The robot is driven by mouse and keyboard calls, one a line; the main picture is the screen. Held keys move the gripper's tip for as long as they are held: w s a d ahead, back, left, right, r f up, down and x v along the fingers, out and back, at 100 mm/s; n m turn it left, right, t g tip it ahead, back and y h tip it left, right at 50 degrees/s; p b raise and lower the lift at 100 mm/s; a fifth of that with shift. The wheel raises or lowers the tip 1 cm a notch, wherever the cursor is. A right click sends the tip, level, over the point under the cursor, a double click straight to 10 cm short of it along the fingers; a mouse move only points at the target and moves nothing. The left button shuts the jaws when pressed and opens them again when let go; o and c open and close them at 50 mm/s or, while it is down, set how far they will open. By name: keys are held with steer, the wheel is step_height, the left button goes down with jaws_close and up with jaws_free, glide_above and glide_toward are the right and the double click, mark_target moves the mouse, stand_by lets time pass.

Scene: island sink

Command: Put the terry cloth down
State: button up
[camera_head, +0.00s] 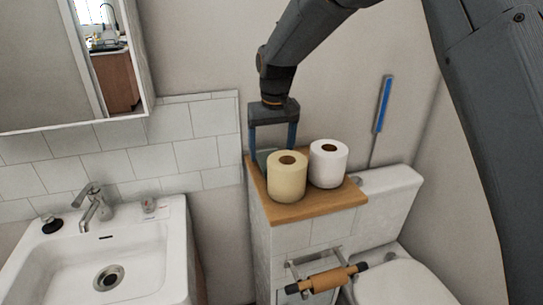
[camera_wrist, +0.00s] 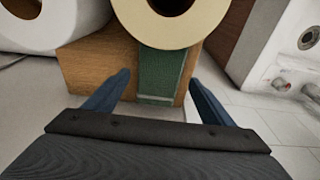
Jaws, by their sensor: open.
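The terry cloth is a green folded strip (camera_wrist: 162,72) on the wooden ledge top in the wrist view. It runs out beside the cream roll, which hides part of it. In the head view a small grey-green bit of it (camera_head: 262,157) shows behind the cream roll. My gripper (camera_head: 273,151) points down over the back of the ledge, behind the cream roll. Its two blue fingers (camera_wrist: 158,82) are spread apart, one on each side of the cloth. The cloth appears to rest on the wood; I cannot tell whether a finger touches it.
A cream paper roll (camera_head: 286,179) stands close in front of my gripper, with a white roll (camera_head: 328,163) to its right. The wooden ledge top (camera_head: 310,209) is narrow. A sink (camera_head: 60,262) is at left, a toilet (camera_head: 395,275) at right, and the wall is close behind.

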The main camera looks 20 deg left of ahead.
step_height(320, 180, up, 10)
steer(key=s+b, duration=0.1)
steer(key=b, duration=0.1)
steer(key=shift+d, duration=0.35)
steer(key=shift+s+f, duration=0.1)
